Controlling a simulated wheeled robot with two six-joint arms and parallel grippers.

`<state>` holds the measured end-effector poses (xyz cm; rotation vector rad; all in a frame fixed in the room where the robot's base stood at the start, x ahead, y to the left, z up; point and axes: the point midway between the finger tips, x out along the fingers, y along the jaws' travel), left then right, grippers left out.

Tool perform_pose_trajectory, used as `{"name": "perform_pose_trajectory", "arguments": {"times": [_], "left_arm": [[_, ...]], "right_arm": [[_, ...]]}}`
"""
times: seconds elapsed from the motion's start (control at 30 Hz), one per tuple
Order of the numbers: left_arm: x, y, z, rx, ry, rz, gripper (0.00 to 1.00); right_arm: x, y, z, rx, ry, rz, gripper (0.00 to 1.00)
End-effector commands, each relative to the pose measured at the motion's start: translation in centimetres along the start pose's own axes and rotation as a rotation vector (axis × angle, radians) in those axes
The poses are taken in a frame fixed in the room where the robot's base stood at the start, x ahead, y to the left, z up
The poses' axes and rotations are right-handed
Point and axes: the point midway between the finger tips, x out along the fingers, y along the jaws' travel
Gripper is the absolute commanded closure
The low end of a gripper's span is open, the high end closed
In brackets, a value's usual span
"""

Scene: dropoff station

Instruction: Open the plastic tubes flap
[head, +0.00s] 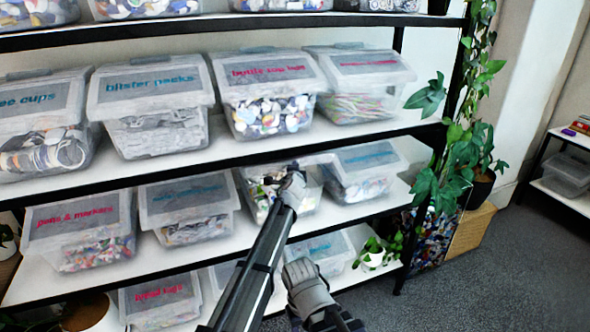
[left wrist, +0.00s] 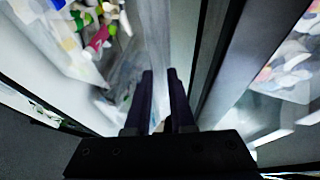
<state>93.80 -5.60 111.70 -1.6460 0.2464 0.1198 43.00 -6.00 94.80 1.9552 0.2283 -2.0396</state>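A clear bin (head: 306,203) with colourful pieces stands third from the left on the middle shelf, behind my left arm. No label is readable on it, so I cannot confirm that it is the plastic tubes bin. Its top looks pale and see-through, and I cannot tell how its flap stands. My left gripper (head: 292,184) is at the front of this bin. Clear plastic and colourful pieces lie just beyond.
Lidded bins stand on both sides, including pens & markers (head: 80,230) and a blue-lettered bin (head: 365,172) close on the right. The shelf above (head: 200,157) overhangs the bin. Plants (head: 450,170) hang at the right end. Grey floor (head: 500,270) is clear at right.

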Motion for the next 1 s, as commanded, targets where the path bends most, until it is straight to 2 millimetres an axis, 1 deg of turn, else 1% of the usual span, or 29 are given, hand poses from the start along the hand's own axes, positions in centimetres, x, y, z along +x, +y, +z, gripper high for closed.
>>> {"name": "perform_pose_trajectory", "arguments": {"times": [0.03,0.13,0.37,0.53,0.67,0.9,1.0], "left_arm": [[0.1,0.0,0.0,0.0,0.0,0.0,0.73],[0.1,0.0,0.0,-0.001,-0.001,0.0,0.62],[0.0,0.0,0.1,-0.002,-0.001,0.001,0.62],[-0.8,0.0,0.1,-0.002,-0.001,0.001,0.62],[-2.3,-0.1,0.1,-0.003,-0.001,0.002,0.62],[-6.3,-0.1,0.1,-0.002,-0.001,0.001,0.62],[-7.5,-0.1,0.1,-0.001,0.0,0.001,0.62]], "right_arm": [[0.0,0.0,0.0,0.0,0.0,0.0,0.4],[0.0,0.0,0.0,0.0,0.0,0.0,0.4],[0.0,0.0,0.0,0.0,0.0,0.0,0.4],[-0.2,0.0,0.0,0.0,0.0,0.0,0.4],[-0.6,0.1,0.0,0.0,0.0,0.0,0.4],[-1.5,0.1,0.1,0.0,0.0,0.0,0.4],[-1.7,0.2,0.1,0.0,0.0,0.0,0.4]]}}
